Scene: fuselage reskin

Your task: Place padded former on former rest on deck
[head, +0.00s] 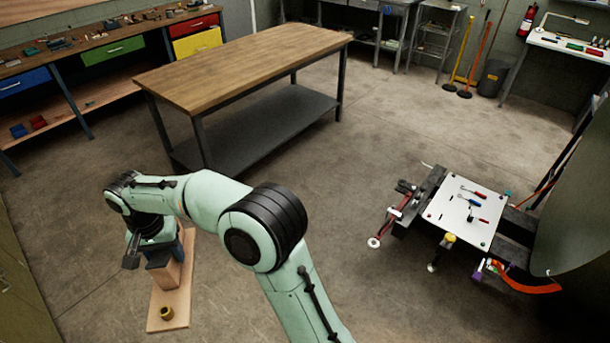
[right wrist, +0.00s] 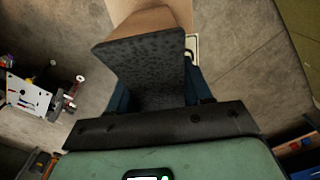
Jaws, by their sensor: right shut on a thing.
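The padded former is a wooden block (head: 166,280) with a dark speckled pad, seen close up in the right wrist view (right wrist: 145,65). My right gripper (head: 163,256) is shut on it from above at the lower left of the head view. The block is over the pale wooden board (head: 182,318); I cannot tell whether it touches it. The low deck with a white panel (head: 470,215) is at the right, well away from the gripper. I cannot make out which part there is the former rest. My left gripper is not in view.
A wooden workbench (head: 250,65) stands behind my right arm. Tools lie on the white panel, and an orange curved piece (head: 525,284) is beside it near a large curved shell (head: 575,220). The floor between is clear.

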